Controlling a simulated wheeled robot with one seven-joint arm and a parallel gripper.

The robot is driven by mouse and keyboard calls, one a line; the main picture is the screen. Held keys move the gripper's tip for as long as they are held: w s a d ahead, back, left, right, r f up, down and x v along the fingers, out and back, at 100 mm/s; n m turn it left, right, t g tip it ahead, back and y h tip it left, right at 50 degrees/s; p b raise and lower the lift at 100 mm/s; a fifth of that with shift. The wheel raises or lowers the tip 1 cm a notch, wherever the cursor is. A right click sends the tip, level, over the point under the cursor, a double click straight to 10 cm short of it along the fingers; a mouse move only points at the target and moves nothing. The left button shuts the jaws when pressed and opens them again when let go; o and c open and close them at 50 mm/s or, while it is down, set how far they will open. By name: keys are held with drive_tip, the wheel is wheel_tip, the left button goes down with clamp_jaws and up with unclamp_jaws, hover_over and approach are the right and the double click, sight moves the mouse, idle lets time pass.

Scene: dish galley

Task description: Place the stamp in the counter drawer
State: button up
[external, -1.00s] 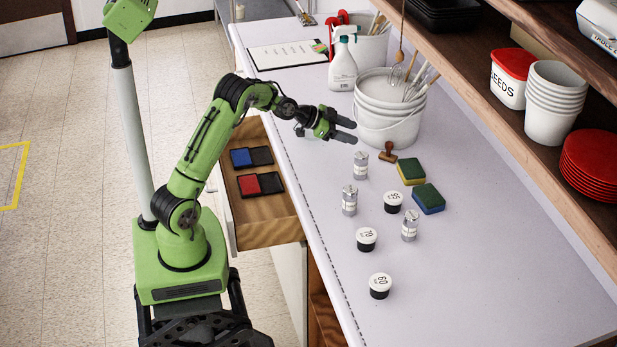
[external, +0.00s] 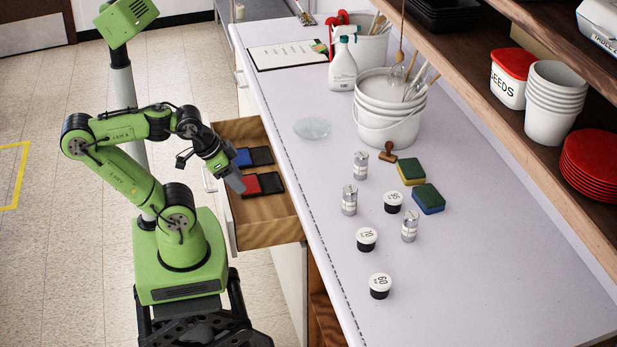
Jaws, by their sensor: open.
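The stamp (external: 388,152), with a brown wooden handle and reddish-brown base, is on the counter (external: 480,250) beside the white buckets. The counter drawer (external: 268,233) is pulled out on the counter's left side. It holds a blue ink pad (external: 242,157) and a red ink pad (external: 250,185), each with a dark half. My gripper (external: 237,186) is over the drawer, pointing down near the pads, well left of the stamp. It is open, and nothing shows between its fingers. The arm covers part of the drawer's left side.
White buckets (external: 388,125) with utensils stand behind the stamp. Two sponges (external: 428,199) lie to its right. Several small shakers and black-based jars (external: 366,239) stand in front. The near right counter is free.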

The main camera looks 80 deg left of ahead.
drive_tip(key=shift+c, duration=0.2)
drive_tip(key=w+r+m+p, duration=0.2)
drive_tip(key=w+r, duration=0.2)
drive_tip(key=w, duration=0.7)
drive_tip(key=m+t+h+p, duration=0.3)
drive_tip(key=t+h+p, duration=0.1)
drive_tip(key=t, duration=0.1)
hover_over(387, 143)
drive_tip(key=s+a, duration=0.3)
drive_tip(key=s, duration=0.3)
drive_tip(key=s+a, duration=0.3)
drive_tip(key=s, duration=0.4)
wheel_tip(387, 143, down, 5)
drive_tip(key=shift+n, duration=0.3)
drive_tip(key=x, duration=1.1)
drive_tip(key=f+x, duration=0.1)
drive_tip(key=x, duration=0.4)
drive_tip(key=shift+s+d+f, duration=0.1)
drive_tip(key=shift+s+d, duration=0.1)
drive_tip(key=shift+d, duration=0.15)
drive_tip(key=shift+s, duration=0.15)
drive_tip(key=shift+c, duration=0.9)
clamp_jaws()
